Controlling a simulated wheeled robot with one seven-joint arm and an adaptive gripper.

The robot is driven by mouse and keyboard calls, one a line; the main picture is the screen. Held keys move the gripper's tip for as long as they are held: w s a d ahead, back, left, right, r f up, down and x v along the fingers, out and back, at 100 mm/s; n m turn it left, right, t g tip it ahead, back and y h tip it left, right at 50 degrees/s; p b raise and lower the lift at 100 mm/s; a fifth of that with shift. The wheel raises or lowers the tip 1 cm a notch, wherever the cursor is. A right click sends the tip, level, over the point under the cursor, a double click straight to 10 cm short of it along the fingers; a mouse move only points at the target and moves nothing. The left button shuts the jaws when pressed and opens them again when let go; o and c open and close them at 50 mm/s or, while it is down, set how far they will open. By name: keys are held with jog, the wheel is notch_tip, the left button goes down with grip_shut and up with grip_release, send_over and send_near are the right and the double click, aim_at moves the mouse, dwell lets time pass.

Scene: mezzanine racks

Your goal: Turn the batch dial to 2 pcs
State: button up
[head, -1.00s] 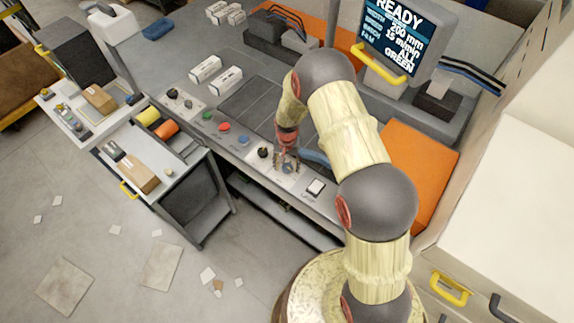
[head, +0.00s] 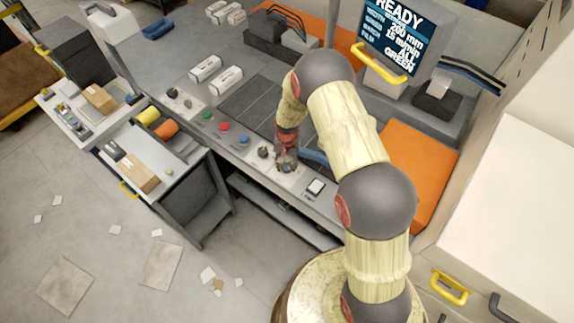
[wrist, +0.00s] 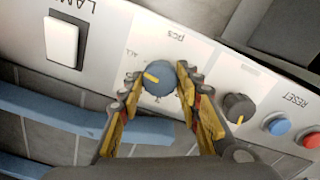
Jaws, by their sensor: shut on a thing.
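The batch dial (wrist: 160,78) is a round blue-grey knob with a yellow pointer mark, set in the white front panel. In the wrist view the mark faces left in the picture, near small lettering that seems to read ALL; "pcs" is printed above the knob. My gripper (wrist: 159,82) has its yellow-and-dark fingers on both sides of the dial and is shut on it. In the head view my gripper (head: 286,160) is down at the panel and mostly covers the dial. The screen (head: 397,38) reads READY, with ALL and GREEN among its lines.
A white LAMP rocker (wrist: 63,41) is at left. Blue bars (wrist: 60,110) run below the panel.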

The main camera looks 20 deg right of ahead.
jog(key=shift+c, duration=0.9)
